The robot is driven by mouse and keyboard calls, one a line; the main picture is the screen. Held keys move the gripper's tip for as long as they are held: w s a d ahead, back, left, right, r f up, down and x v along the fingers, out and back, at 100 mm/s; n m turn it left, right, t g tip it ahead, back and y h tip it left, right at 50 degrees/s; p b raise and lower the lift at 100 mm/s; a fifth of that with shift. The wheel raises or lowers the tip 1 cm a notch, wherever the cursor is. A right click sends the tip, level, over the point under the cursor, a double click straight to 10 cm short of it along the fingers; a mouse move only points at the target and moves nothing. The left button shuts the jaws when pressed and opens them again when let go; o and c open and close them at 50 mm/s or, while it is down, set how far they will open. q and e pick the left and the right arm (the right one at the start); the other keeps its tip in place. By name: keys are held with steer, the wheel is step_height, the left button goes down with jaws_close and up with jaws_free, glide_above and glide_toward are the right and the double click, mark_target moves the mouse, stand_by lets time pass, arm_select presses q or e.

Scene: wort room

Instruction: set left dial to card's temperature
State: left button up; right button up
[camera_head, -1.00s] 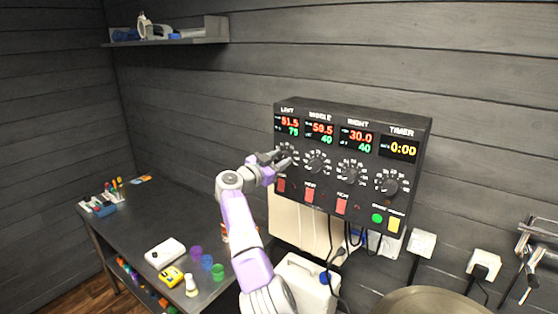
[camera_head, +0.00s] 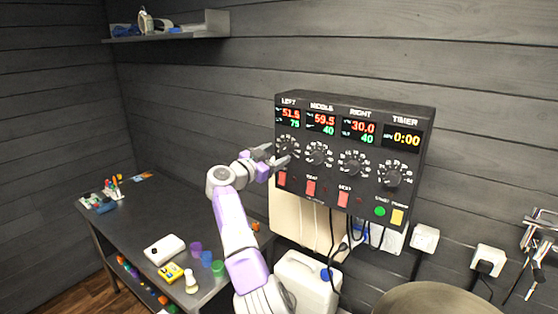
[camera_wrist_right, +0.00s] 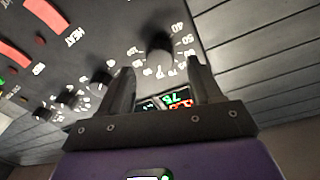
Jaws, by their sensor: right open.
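The black control panel (camera_head: 352,150) hangs on the wall with LEFT, MIDDLE, RIGHT and TIMER columns. The left display (camera_head: 288,117) reads 51.5 in red over a green number that looks like 75. The left dial (camera_head: 288,146) sits below it, partly covered by my right gripper (camera_head: 273,156). In the right wrist view the dial's dark knob (camera_wrist_right: 158,59) lies just beyond and between the tips of my open right gripper (camera_wrist_right: 161,68). I cannot tell whether the fingers touch it. No readable temperature card shows. My left gripper is out of view.
Red switches (camera_head: 311,188) sit below the dials. A dark table (camera_head: 140,215) at left holds cups, a white box (camera_head: 165,249) and a yellow device (camera_head: 171,273). A white canister (camera_head: 305,280) and a round metal vessel (camera_head: 430,300) stand below the panel.

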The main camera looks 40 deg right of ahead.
steer(key=shift+b+v, duration=1.45)
steer(key=shift+v, duration=0.95)
